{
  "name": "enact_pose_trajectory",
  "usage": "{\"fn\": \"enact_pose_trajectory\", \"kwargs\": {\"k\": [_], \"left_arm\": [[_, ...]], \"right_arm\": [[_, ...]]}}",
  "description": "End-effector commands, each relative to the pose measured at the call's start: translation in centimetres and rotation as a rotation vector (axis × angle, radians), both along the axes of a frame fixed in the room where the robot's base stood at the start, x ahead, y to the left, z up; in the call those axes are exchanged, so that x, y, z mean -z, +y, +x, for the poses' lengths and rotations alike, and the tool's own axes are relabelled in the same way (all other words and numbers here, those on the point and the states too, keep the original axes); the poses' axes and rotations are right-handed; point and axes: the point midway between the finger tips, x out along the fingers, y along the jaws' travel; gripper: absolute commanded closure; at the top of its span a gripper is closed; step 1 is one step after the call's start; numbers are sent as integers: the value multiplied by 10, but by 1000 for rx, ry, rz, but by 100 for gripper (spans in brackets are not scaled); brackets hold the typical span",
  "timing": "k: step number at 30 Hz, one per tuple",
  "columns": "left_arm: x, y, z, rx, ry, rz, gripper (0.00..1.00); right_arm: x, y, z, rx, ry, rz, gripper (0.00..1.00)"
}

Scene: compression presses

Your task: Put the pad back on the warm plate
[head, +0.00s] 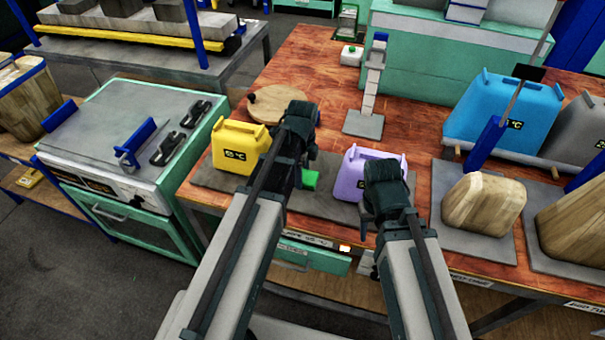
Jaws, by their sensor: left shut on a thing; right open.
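My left gripper (304,168) is over the wooden bench between the yellow and purple containers. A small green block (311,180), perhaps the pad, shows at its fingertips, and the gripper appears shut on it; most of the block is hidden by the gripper. My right gripper (368,212) is open in front of the purple container (354,172), covering part of it; its fingers are hard to make out. The yellow container (238,147) stands upright left of my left gripper. I cannot tell which surface is the warm plate.
A round wooden board (278,103) lies behind my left gripper. A grey-topped machine (125,120) with dark handles stands at left. A blue container (522,105) and a wooden block (482,203) are at right. Bare bench (310,62) lies toward the back.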

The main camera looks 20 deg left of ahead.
Motion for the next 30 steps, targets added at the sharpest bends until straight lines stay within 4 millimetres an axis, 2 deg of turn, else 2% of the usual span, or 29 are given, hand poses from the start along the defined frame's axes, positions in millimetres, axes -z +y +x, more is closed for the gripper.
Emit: {"fn": "enact_pose_trajectory", "kwargs": {"k": [1,2,6,14,20,30], "left_arm": [[3,0,0,0,0,0,87],[2,0,0,0,0,0,23],[2,0,0,0,0,0,0],[1,0,0,0,0,0,0],[-7,0,0,0,0,0,0],[-49,0,0,0,0,0,0]], "right_arm": [[4,0,0,0,0,0,50],[2,0,0,0,0,0,50],[2,0,0,0,0,0,50],[1,0,0,0,0,0,50],[-7,0,0,0,0,0,50],[-49,0,0,0,0,0,50]]}}
